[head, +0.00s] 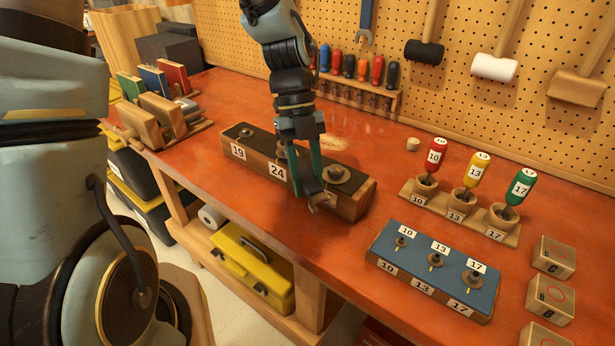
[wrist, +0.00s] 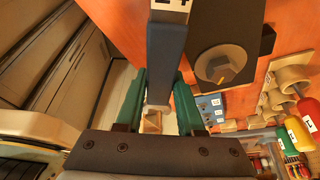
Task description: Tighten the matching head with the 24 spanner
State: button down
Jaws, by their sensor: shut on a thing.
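My gripper (head: 306,185) has its green fingers pointing down over the front of a long wooden block with a dark top (head: 354,205). It is shut on a spanner, whose blue handle (wrist: 166,55) runs up the wrist view, with a number label partly cut off at the top edge. A spanner jaw (head: 322,201) shows below the fingertips in the head view, by the block's front face. The block's labels 19 (head: 238,152) and 24 (head: 277,172) show; the rightmost label is hidden. The right head (head: 337,174) is large, and it also shows in the wrist view (wrist: 220,68), apart from the spanner.
A blue block (head: 430,270) labelled 10, 13, 17 and a rack of screwdrivers (head: 458,215) stand to the right. Several wooden cubes (head: 553,257) line the right edge. Another blue spanner (head: 365,20) hangs on the pegboard. Books (head: 152,82) stand at the left.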

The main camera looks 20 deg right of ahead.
jog(key=shift+f+b, duration=0.3)
jog(key=shift+f, duration=0.35)
dwell(0.4)
jog(key=shift+a, duration=0.1)
